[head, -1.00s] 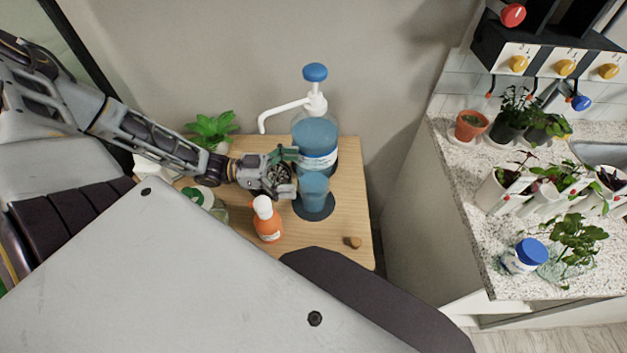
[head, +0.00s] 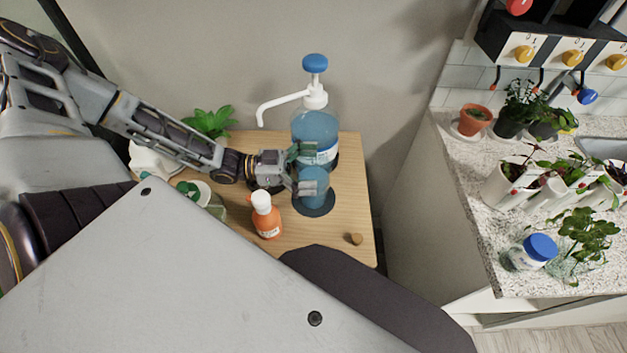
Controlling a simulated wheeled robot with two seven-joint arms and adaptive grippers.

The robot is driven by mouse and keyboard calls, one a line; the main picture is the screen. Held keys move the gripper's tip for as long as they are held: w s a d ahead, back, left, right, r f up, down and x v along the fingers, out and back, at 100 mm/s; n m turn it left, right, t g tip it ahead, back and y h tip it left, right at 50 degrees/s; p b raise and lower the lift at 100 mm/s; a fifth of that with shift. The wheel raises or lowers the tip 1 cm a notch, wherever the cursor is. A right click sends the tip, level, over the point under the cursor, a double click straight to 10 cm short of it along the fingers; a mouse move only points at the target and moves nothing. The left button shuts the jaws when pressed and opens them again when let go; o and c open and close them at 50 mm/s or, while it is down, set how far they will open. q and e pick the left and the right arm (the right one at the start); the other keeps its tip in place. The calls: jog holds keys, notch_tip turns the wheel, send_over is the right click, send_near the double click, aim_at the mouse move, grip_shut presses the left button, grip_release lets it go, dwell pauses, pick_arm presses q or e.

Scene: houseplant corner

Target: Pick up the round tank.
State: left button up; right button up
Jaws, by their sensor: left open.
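My right gripper is not in view.
An orange bottle with a white cap (head: 266,216) stands close below the left gripper. A green-tinted jar (head: 215,203) and a leafy plant (head: 210,122) are further left. A small brown knob (head: 353,239) lies near the table's right edge. The counter (head: 480,215) holds several plants.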

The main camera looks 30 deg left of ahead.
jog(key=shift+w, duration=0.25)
pick_arm(q)
jog(key=shift+r, duration=0.1)
jog(key=c, duration=2.1)
jog(key=shift+r, duration=0.1)
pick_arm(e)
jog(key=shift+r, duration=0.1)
